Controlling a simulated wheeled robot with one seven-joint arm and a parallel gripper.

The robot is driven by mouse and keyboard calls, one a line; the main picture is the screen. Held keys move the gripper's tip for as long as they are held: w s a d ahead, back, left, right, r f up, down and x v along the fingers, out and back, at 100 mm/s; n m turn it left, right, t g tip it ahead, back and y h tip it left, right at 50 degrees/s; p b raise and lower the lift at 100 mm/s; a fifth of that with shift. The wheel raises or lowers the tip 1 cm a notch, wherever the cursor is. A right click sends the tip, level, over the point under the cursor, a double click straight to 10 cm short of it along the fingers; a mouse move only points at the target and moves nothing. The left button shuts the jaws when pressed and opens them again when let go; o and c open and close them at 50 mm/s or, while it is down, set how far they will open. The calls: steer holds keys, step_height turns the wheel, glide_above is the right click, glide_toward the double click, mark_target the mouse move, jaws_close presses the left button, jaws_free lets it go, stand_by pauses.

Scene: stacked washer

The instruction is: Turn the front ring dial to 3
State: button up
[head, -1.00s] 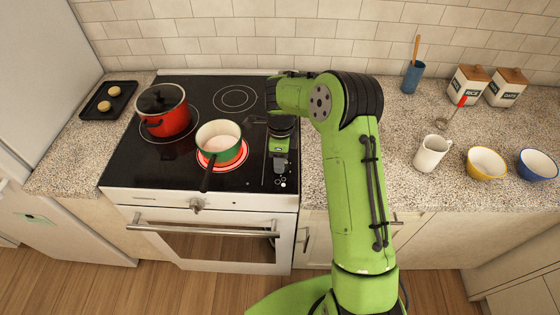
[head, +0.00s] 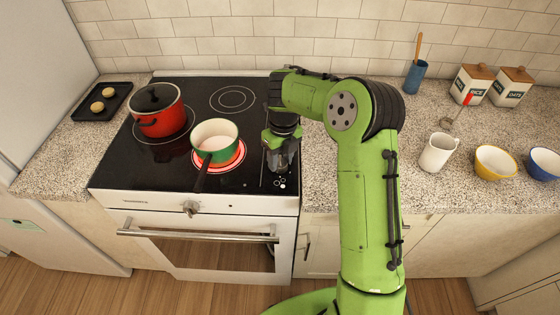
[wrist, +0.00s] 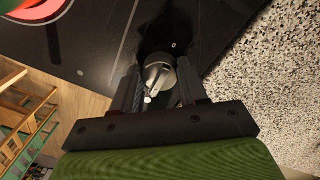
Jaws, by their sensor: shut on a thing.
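A silver round dial (wrist: 158,74) with a light mark on its lower edge sits on the black cooktop glass in the wrist view. The fingers of my gripper (wrist: 156,88) stand on both sides of it and are shut on it. In the head view my gripper (head: 277,168) reaches down at the right front strip of the cooktop (head: 210,88). There it hides the dial. White ring marks (head: 280,183) show on the glass just in front of the gripper. I cannot read any dial numbers.
A green pot (head: 216,140) stands on a glowing red front burner, left of my gripper, its dark handle pointing forward. A red lidded pot (head: 160,118) stands farther left. A silver knob (head: 190,208) is on the oven front. A white mug (head: 438,152) and bowls stand on the right counter.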

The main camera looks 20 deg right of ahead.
mark_target(283, 160)
steer(key=shift+m, duration=0.5)
steer(key=o, duration=1.1)
steer(key=shift+c, duration=0.2)
step_height(283, 160, up, 16)
steer(key=d+p, duration=0.1)
steer(key=p, duration=0.3)
steer(key=shift+f, duration=0.15)
steer(key=shift+w, duration=0.1)
